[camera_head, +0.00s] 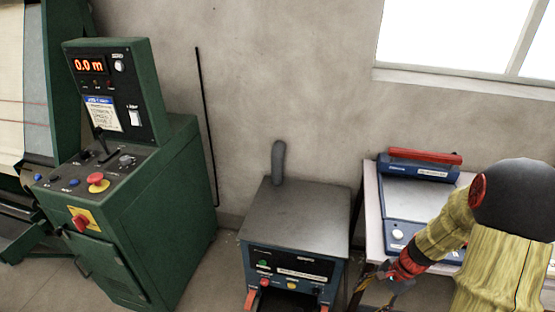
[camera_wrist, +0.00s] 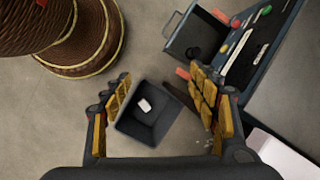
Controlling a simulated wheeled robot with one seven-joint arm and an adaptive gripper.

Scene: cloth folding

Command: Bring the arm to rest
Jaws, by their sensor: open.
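My arm (camera_head: 440,235), in a yellow ribbed cover, reaches in from the right side of the head view, in front of the side table. My gripper (camera_head: 385,278) hangs at its lower end, small and partly hidden there. In the wrist view my gripper (camera_wrist: 161,82) shows its two padded fingers spread wide apart, with nothing held between them. Beneath it, on the floor, is a dark square bin (camera_wrist: 128,124) with a small white item (camera_wrist: 145,105) inside. I cannot tell the gripper's height above the bin.
A grey-topped machine (camera_head: 305,215) with buttons stands left of my gripper; it also shows in the wrist view (camera_wrist: 262,45). A table (camera_head: 371,205) carries a blue device (camera_head: 415,190) with a red bar. A green control cabinet (camera_head: 175,190) stands left. Floor between cabinet and machine is clear.

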